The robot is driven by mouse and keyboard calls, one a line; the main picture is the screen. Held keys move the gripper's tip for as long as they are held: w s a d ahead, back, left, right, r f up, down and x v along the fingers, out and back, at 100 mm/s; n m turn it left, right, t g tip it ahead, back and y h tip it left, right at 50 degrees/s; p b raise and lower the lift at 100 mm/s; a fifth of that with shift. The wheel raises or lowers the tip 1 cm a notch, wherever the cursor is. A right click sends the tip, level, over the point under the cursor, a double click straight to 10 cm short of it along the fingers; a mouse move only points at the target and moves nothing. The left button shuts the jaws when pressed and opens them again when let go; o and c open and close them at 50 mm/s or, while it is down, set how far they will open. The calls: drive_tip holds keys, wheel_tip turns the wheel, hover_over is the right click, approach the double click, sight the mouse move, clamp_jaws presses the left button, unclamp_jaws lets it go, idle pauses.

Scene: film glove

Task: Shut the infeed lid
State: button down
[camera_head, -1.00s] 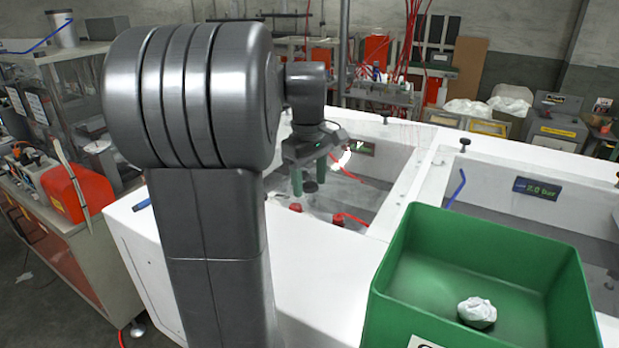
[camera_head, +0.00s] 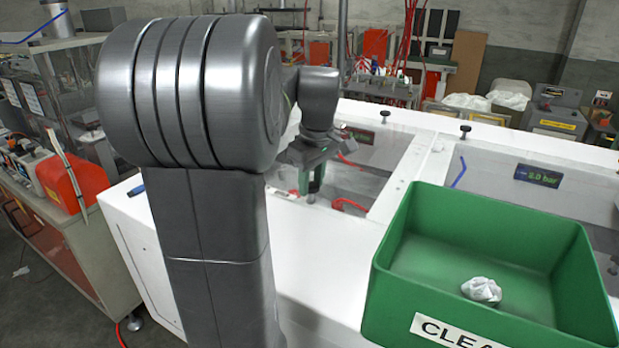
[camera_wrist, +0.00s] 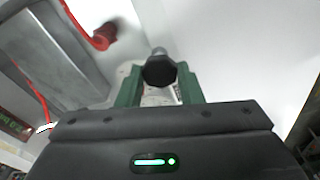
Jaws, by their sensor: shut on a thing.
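My gripper (camera_head: 313,180) is over the left opening of the white machine (camera_head: 330,250). Its green fingers are closed around a dark knob. In the wrist view the black knob (camera_wrist: 159,72) sits between the fingers, with a short metal stem beyond it. The gripper hides most of the knob in the head view. I cannot make out the infeed lid's outline or how far open it is.
A green bin (camera_head: 480,260) with a crumpled white wad (camera_head: 481,290) stands at front right. Red tubing (camera_head: 350,204) lies near the gripper. Another opening with a pressure display (camera_head: 538,176) is at right. Black knobs (camera_head: 466,130) stand on the machine's rim.

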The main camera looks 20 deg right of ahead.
drive_tip(key=c, duration=1.4)
unclamp_jaws()
drive_tip(key=shift+s+f, duration=0.1)
drive_tip(key=shift+f, duration=0.35)
drive_tip(key=o, duration=0.4)
drive_tip(key=shift+r, duration=0.2)
wheel_tip(320, 180, up, 14)
drive_tip(key=s, duration=0.1)
drive_tip(key=shift+d+f+b, duration=0.25)
drive_tip(key=shift+d+b, duration=0.05)
drive_tip(key=shift+d, duration=0.05)
drive_tip(key=shift+f, duration=0.1)
drive_tip(key=f, duration=0.4)
drive_tip(key=w+f, duration=0.1)
drive_tip(key=f, duration=0.4)
drive_tip(key=f+p, duration=0.1)
drive_tip(key=f, duration=0.3)
drive_tip(key=shift+w+a+f, duration=0.15)
drive_tip(key=shift+a, duration=0.2)
drive_tip(key=shift+w+a+r+p, duration=0.1)
drive_tip(key=shift+r+p, duration=0.4)
drive_tip(key=shift+r, duration=0.45)
drive_tip(key=shift+f, duration=0.15)
